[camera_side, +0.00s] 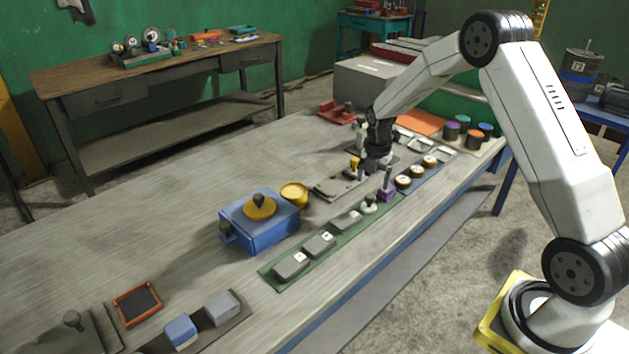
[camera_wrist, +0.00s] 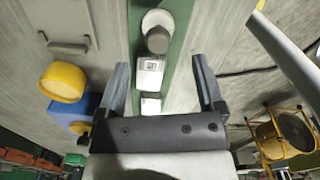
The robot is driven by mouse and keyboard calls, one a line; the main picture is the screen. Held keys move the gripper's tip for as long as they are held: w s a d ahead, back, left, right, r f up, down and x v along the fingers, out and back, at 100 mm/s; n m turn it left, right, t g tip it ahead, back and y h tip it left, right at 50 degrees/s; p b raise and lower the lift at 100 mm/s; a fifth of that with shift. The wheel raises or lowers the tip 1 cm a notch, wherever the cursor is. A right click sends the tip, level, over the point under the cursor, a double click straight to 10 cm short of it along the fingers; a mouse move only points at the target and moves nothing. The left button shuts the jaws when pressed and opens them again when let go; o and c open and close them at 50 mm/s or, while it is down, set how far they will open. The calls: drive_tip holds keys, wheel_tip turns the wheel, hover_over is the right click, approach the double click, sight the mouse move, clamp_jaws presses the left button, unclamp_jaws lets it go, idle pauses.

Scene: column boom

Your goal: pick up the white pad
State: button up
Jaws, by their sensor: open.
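The white pad (camera_side: 370,208) is a small round white piece with a grey knob on top, upright at the far end of a green mat (camera_side: 275,278). In the wrist view the white pad (camera_wrist: 153,17) and its knob lie near the top, beyond the fingertips and between their lines. My gripper (camera_side: 371,172) is above the table, just behind and above the pad in the side view, apart from it. In the wrist view my gripper (camera_wrist: 160,62) is open and empty, its fingers either side of the mat's strip.
Grey blocks with white labels (camera_side: 320,243) stand in a row on the mat beside the pad. A purple block (camera_side: 388,195) is close by. A blue box (camera_side: 260,220) and yellow tin (camera_side: 294,194) stand left. Bare tabletop lies farther left.

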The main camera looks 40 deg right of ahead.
sight(370, 195)
drive_tip(key=shift+w+a+f, duration=0.1)
drive_tip(key=shift+f, duration=1.7)
drive_tip(key=shift+a+f, duration=0.1)
drive_tip(key=shift+f, duration=1.7)
clamp_jaws()
